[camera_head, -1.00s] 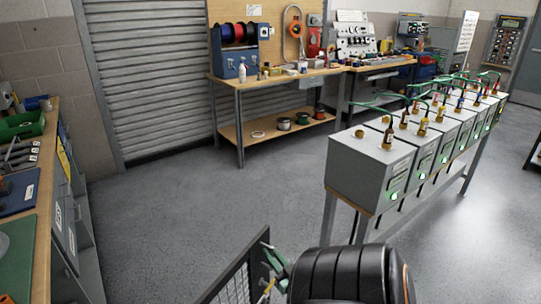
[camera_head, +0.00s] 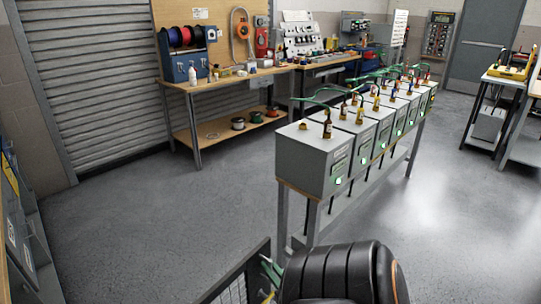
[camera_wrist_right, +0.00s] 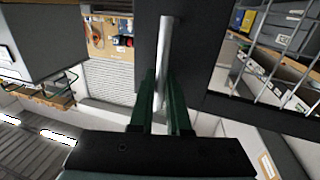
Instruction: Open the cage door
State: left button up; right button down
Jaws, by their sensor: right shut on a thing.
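The cage door (camera_head: 236,288) shows at the bottom edge of the head view as a dark-framed mesh panel; most of it is out of view. My right gripper (camera_head: 268,274) is at the right end of its frame, partly hidden by my black arm. In the right wrist view, the green fingers of my right gripper (camera_wrist_right: 160,85) are shut on a silver bar handle (camera_wrist_right: 166,38) in front of a dark plate. The door's wire mesh (camera_wrist_right: 285,35) shows at the upper right there. My left gripper is out of view.
A row of grey boxes (camera_head: 312,160) with green lights and cables stands on a bench beyond my right arm. A wooden workbench (camera_head: 240,82) stands at the back by the roller shutter (camera_head: 90,85). The floor (camera_head: 150,210) between is clear.

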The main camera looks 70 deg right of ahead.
jog(key=shift+s, duration=0.1)
dwell(0.3)
jog(key=c, duration=1.2)
grip_release()
jog(key=shift+o, duration=0.2)
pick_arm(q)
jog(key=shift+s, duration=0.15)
pick_arm(e)
jog(key=shift+a, duration=0.15)
